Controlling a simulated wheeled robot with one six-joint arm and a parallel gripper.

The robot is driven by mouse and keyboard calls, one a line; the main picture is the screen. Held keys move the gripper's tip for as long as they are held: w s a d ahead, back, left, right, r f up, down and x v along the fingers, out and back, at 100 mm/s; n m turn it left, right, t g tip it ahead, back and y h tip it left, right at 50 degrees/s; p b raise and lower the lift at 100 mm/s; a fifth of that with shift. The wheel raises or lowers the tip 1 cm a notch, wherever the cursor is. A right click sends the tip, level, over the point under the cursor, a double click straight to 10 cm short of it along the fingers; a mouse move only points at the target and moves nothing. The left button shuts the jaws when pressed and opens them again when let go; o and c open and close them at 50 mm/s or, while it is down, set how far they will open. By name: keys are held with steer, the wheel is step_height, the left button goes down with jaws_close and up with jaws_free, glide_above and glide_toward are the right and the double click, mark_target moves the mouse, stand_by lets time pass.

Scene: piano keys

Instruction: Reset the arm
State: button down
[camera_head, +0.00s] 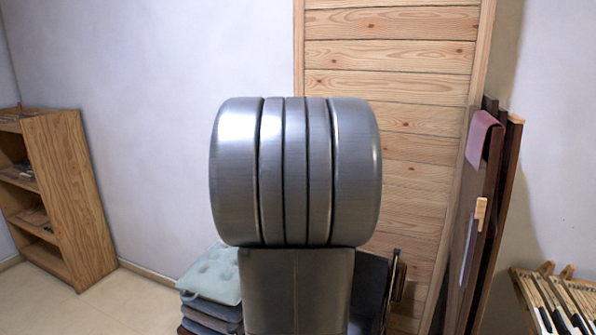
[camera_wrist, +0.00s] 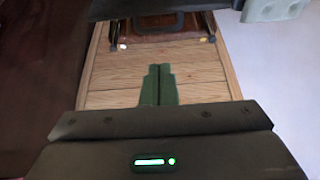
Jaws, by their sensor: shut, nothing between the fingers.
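My gripper (camera_wrist: 159,68) shows in the wrist view as two green fingers pressed together, shut with nothing between them. It is in free air with the wooden plank panel behind it, and it touches nothing that I can see. In the head view my grey metal arm joint fills the middle of the picture, and the gripper is hidden there.
A wooden plank panel (camera_head: 390,90) stands against the wall. Stacked cushions (camera_head: 212,275) sit low behind my arm. A wooden shelf (camera_head: 85,200) is at left. Dark boards (camera_head: 490,190) lean at right. Piano keys (camera_head: 560,305) are at bottom right. Floor at left is clear.

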steer(key=x, duration=1.2)
steer(key=shift+w+d+p, duration=0.2)
steer(key=shift+w+p, duration=0.1)
steer(key=shift+p, duration=0.1)
steer(key=shift+f, duration=0.1)
